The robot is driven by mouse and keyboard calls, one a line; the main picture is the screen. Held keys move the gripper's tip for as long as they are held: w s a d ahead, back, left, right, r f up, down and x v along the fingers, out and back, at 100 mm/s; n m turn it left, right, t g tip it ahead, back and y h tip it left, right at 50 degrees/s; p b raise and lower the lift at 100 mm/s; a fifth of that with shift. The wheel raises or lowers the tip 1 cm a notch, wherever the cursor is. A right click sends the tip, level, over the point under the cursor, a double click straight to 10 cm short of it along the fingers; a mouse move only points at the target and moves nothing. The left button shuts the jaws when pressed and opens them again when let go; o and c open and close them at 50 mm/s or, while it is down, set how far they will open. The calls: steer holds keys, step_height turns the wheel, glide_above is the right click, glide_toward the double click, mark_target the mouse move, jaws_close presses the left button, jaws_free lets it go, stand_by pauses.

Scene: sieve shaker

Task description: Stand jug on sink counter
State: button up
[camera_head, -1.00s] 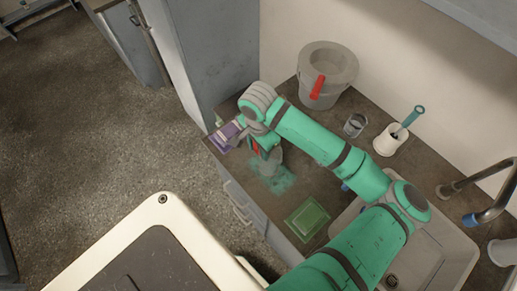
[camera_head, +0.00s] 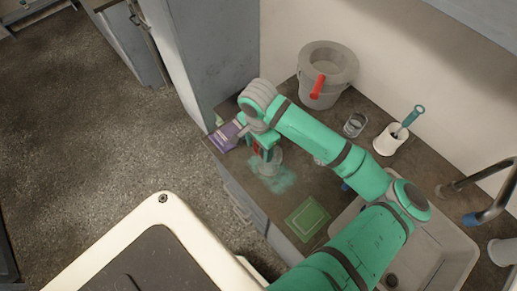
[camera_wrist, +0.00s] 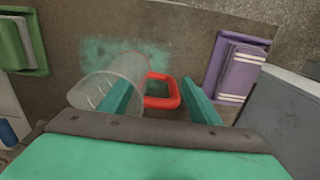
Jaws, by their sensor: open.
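A clear jug (camera_head: 269,167) with a red handle stands on the sink counter (camera_head: 318,180), over a teal patch. It also shows in the wrist view (camera_wrist: 100,88), with its mouth toward the camera and its base on the patch. The red handle (camera_wrist: 163,101) lies between the two teal fingers of my gripper (camera_wrist: 160,92). The fingers are apart, with a gap on the right side of the handle; the left finger overlaps the jug's side in view, and I cannot tell whether it touches. In the head view my gripper (camera_head: 262,147) partly hides the jug and handle.
A purple tray (camera_head: 225,136) lies left of the jug, and a green tray (camera_head: 307,218) lies at the front edge. A grey bucket (camera_head: 318,92), a small glass (camera_head: 355,125) and a white brush holder (camera_head: 390,141) stand behind. The sink (camera_head: 435,250) is right, with a tap.

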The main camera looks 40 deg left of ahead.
step_height(320, 180, up, 11)
stand_by(0.4)
stand_by(0.4)
